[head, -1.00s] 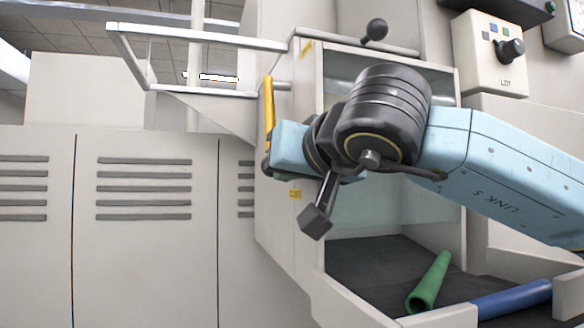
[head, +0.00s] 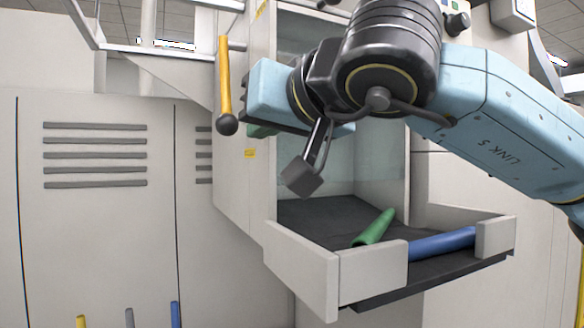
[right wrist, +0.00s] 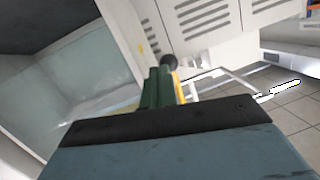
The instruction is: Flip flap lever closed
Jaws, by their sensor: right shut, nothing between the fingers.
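The flap lever (head: 224,82) is a yellow bar with a black ball knob on the left side of the machine housing. It hangs nearly straight down, knob at the bottom. In the right wrist view the knob (right wrist: 168,62) and a strip of yellow show just beyond my fingers. My right gripper (head: 262,131) is close to the right of the lever, its green fingers mostly hidden under the blue wrist body. In the right wrist view the fingers (right wrist: 158,88) are shut and empty. I cannot tell whether they touch the lever. My left gripper is out of view.
A white rail frame (head: 165,50) sticks out at upper left. Grey vented lockers (head: 95,220) stand left.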

